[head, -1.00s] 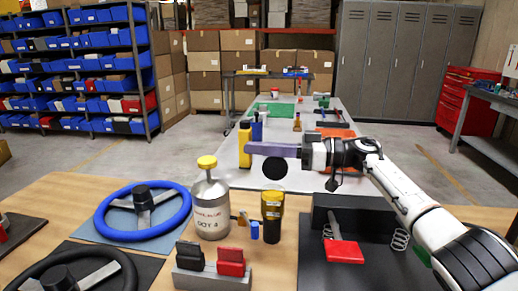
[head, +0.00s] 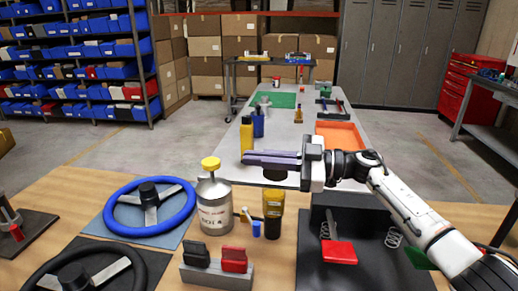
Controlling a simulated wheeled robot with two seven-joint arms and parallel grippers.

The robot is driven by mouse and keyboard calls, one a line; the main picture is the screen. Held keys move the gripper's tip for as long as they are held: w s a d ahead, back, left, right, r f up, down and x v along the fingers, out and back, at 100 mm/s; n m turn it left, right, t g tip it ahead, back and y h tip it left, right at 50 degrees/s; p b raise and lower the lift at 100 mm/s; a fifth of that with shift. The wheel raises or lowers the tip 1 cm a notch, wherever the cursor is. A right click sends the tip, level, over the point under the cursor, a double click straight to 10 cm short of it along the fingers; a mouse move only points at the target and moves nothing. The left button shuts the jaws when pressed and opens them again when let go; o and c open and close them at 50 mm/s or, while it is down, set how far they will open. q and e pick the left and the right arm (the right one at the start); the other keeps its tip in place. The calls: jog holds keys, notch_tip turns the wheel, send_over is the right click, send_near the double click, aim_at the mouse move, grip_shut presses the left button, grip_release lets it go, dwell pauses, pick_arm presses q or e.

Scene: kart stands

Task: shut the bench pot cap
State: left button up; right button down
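A small dark pot with a yellow upper band (head: 273,204) stands upright near the middle of the bench. A black disc, which looks like its raised cap (head: 275,175), shows above its rim, partly behind my fingers. My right gripper (head: 272,158) reaches in from the right, its purple-grey fingers pointing left, close together and empty. They are at the disc's upper edge; I cannot tell whether they touch it. A silver pot (head: 214,212) labelled like "POT 4" stands to the left, with a yellow cap (head: 210,164) on its neck. My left gripper is not in view.
A blue steering wheel (head: 150,206) lies left of the silver pot. A block with black and red switches (head: 218,262) is in front. A dark mat (head: 335,277) with a red pedal (head: 339,252) and springs is at right. A long grey table (head: 290,137) stands beyond.

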jog(key=shift+s+f+n, duration=0.25)
jog(key=shift+s+n, duration=0.15)
jog(key=shift+n, duration=0.3)
jog(key=c, duration=2)
grip_release()
jog(key=s+d+b, duration=0.1)
jog(key=s+d, duration=0.1)
jog(key=d, duration=0.8)
